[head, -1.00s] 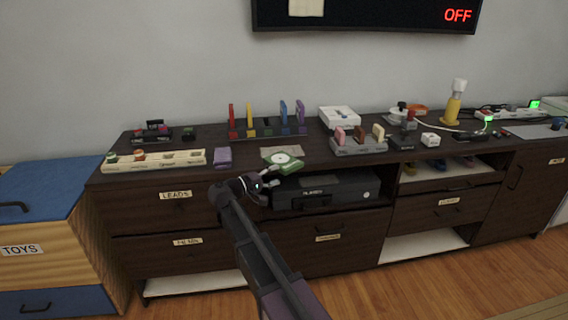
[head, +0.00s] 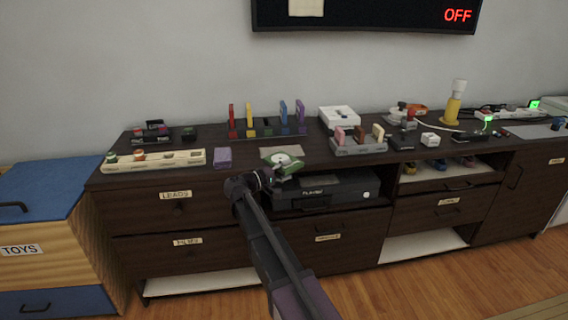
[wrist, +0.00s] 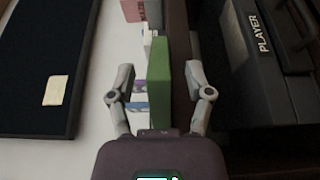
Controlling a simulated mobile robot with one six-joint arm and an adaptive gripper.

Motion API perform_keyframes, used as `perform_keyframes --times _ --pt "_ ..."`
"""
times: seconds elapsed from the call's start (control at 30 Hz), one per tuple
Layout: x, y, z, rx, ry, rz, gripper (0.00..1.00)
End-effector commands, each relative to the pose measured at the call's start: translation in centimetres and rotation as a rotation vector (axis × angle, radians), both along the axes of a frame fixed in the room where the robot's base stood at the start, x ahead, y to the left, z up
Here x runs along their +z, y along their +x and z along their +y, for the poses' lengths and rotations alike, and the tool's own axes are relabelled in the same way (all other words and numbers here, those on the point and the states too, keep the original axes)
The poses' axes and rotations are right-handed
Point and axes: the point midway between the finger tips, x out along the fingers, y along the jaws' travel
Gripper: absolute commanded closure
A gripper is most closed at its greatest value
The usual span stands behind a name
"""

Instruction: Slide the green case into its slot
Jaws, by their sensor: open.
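The green case (head: 284,158), with a white disc shape on its face, is at the front edge of the cabinet top. In the wrist view the green case (wrist: 162,85) shows as a narrow block between the two fingers. My gripper (head: 279,175) is open at the cabinet's front edge, its fingers (wrist: 160,82) on either side of the case with gaps visible. The rack (head: 268,136) behind holds upright red, yellow, blue and purple cases.
A small purple block (head: 222,157) and a long cream tray (head: 155,161) are left of the case. A grey holder (head: 358,148) with several upright pieces is to the right. The black player (head: 325,190) sits in the open shelf below.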

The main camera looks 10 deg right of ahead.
Motion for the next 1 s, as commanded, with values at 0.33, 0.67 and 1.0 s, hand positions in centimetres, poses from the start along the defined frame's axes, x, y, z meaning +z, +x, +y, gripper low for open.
perform_keyframes --times 0.33,0.67,1.0 --pt "0.00 0.38 -0.90 0.001 0.000 0.000 0.34" --pt "0.00 0.36 -0.90 0.000 0.000 0.000 0.34" --pt "0.00 0.36 -0.91 0.000 0.000 0.000 1.00"
